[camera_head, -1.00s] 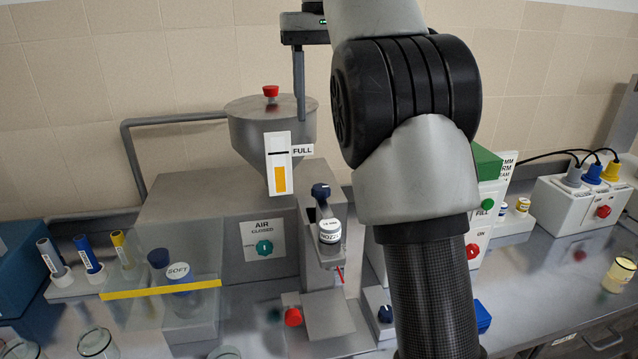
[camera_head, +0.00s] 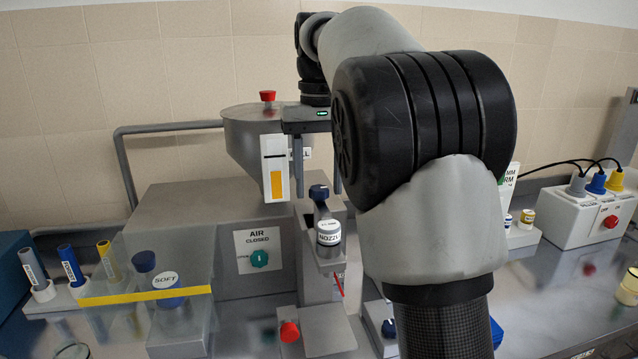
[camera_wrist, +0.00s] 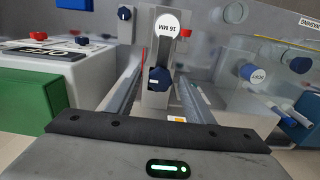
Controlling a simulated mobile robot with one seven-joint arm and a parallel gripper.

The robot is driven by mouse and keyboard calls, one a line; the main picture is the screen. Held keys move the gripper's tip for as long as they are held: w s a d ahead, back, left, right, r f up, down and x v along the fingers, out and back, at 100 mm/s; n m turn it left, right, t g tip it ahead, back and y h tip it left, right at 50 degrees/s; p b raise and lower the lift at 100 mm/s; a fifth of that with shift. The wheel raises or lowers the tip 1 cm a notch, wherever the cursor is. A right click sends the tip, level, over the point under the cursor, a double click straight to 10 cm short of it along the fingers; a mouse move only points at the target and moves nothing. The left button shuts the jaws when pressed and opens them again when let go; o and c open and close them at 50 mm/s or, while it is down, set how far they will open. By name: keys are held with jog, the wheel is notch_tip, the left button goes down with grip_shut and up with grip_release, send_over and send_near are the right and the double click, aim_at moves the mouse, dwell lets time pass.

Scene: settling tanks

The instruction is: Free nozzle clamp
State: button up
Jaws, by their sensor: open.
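The dark blue clamp knob (camera_head: 319,192) sits on top of the grey bracket, behind the white-capped nozzle (camera_head: 328,233). In the wrist view the knob (camera_wrist: 159,79) lies between my fingers, and the nozzle's round white top reads "16 MM" (camera_wrist: 167,26). My gripper (camera_head: 318,188) is open and empty, pointing down over the bracket with one finger on each side of the knob. It also shows in the wrist view (camera_wrist: 158,73). I see gaps between the fingers and the knob there. How far down the fingertips reach beside the knob is unclear.
A hopper (camera_head: 250,140) with a red-knobbed lid and yellow level gauge (camera_head: 276,168) stands close behind and left of my gripper. A clear guard with a yellow edge (camera_head: 145,296) is at left. A red knob (camera_head: 289,331) is below. My arm hides the right middle.

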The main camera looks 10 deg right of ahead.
jog(key=c, duration=1.1)
jog(key=shift+o, duration=0.3)
jog(key=shift+r+n+p, duration=0.15)
jog(key=shift+n+p, duration=0.15)
jog(key=shift+p, duration=0.1)
jog(key=n+p, duration=0.2)
jog(key=shift+r+n+p, duration=0.15)
jog(key=shift+n+p, duration=0.15)
jog(key=shift+p, duration=0.1)
jog(key=n+p, duration=0.4)
jog(key=n, duration=0.1)
jog(key=n+p, duration=0.3)
jog(key=n, duration=0.2)
jog(key=shift+n+p, duration=0.35)
jog(key=shift+n, duration=0.05)
jog(key=shift+f+n+p, duration=0.2)
jog(key=shift+n+p, duration=0.7)
jog(key=shift+n, duration=1)
